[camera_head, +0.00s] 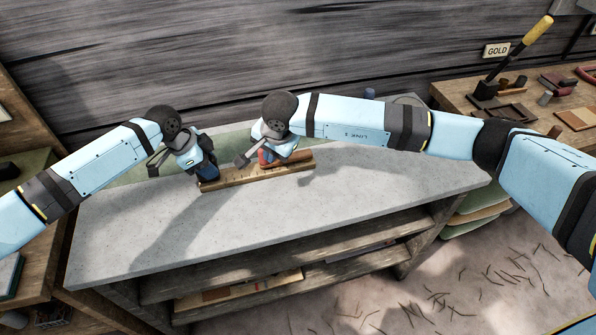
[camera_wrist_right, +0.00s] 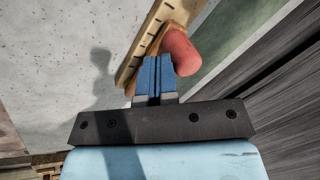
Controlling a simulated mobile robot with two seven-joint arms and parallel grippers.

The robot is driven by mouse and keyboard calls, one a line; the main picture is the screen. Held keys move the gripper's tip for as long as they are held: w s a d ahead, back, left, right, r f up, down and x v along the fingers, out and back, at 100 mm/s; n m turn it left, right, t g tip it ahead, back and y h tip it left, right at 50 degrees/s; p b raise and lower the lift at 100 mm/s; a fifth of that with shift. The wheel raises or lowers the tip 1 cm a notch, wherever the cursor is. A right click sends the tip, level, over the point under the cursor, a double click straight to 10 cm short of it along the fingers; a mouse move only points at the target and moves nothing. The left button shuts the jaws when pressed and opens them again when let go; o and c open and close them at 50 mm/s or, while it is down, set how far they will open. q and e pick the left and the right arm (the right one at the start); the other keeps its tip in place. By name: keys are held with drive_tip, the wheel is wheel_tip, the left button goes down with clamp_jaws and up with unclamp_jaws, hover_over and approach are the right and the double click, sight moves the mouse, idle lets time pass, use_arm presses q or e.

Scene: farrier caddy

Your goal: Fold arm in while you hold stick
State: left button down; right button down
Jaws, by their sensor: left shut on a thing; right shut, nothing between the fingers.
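The stick, a long wooden strip (camera_head: 240,180) with a row of dark notches, lies across the back part of the grey counter. My left gripper (camera_head: 207,174) is shut on its left end; the contact is partly hidden by the fingers. My right gripper (camera_head: 264,160) is shut and empty over the strip's right half. In the right wrist view its blue fingers (camera_wrist_right: 155,78) are together, beside a red rounded end (camera_wrist_right: 181,50) of a handle. The notched strip (camera_wrist_right: 146,45) runs behind them. I cannot tell whether the strip touches the counter.
The grey counter top (camera_head: 150,230) is clear in front of both arms. A grey wooden wall (camera_head: 200,50) stands close behind. A wooden bench (camera_head: 520,105) on the right carries tools and a yellow-handled lever (camera_head: 523,45). Open shelves (camera_head: 330,265) are below the counter.

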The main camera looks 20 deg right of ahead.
use_arm(q)
drive_tip(key=shift+f, duration=0.15)
use_arm(e)
drive_tip(key=v, duration=0.5)
drive_tip(key=shift+w+r, duration=0.2)
drive_tip(key=shift+w, duration=0.05)
idle(0.4)
use_arm(q)
drive_tip(key=c, duration=0.7)
unclamp_jaws()
